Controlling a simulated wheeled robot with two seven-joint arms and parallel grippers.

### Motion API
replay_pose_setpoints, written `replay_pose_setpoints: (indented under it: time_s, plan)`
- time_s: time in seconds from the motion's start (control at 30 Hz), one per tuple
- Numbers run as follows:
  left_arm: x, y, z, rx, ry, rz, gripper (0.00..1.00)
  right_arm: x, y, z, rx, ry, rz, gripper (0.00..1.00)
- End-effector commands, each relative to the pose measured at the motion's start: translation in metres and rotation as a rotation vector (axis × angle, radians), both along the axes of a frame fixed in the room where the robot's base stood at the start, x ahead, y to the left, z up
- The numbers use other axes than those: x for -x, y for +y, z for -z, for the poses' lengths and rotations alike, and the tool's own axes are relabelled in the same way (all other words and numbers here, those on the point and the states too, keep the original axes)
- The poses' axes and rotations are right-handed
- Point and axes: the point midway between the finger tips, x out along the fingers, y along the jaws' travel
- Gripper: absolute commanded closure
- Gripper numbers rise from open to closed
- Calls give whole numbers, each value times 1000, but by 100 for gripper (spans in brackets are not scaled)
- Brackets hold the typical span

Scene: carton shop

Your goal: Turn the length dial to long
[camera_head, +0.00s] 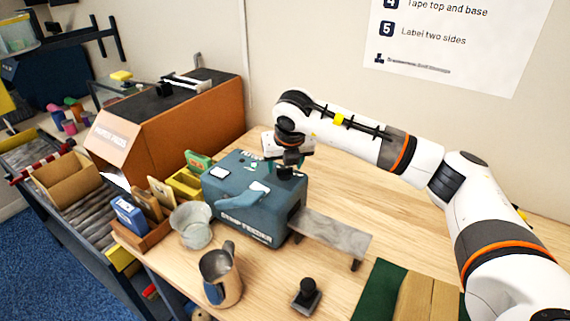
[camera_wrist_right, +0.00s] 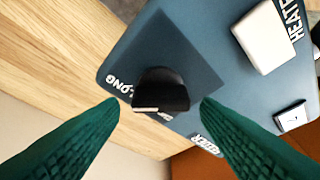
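The strip feeder (camera_head: 232,222) is a blue-grey box on the wooden table in the head view. Its black length dial (camera_wrist_right: 162,88) sits on the top face in the right wrist view, with a pale mark on its lower edge. The word LONG (camera_wrist_right: 121,84) is printed to the left of the dial; another label below it is partly hidden. My right gripper (camera_wrist_right: 161,106) is open, its green fingertips on either side of the dial with gaps visible. In the head view the right gripper (camera_head: 287,166) is over the feeder's far right top corner. My left gripper is out of view.
A metal jug (camera_head: 221,279) and a glass bowl (camera_head: 191,226) stand in front of the feeder. A black-knobbed tool (camera_head: 306,295) lies nearer. A grey metal chute (camera_head: 330,234) extends right. An orange-brown machine (camera_head: 190,125) stands behind left. The table right of the feeder is mostly clear.

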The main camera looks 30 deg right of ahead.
Motion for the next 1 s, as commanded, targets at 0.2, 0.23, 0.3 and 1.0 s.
replay_pose_setpoints:
  time_s: [0.2,0.23,0.3,1.0]
  plan:
    - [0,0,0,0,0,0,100,1,1,2,1,5,-2,40]
    - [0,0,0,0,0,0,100,1,1,2,1,5,-2,40]
    - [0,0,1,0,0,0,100,2,1,1,1,5,-3,40]
    - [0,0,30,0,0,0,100,43,12,-103,0,2,-3,40]
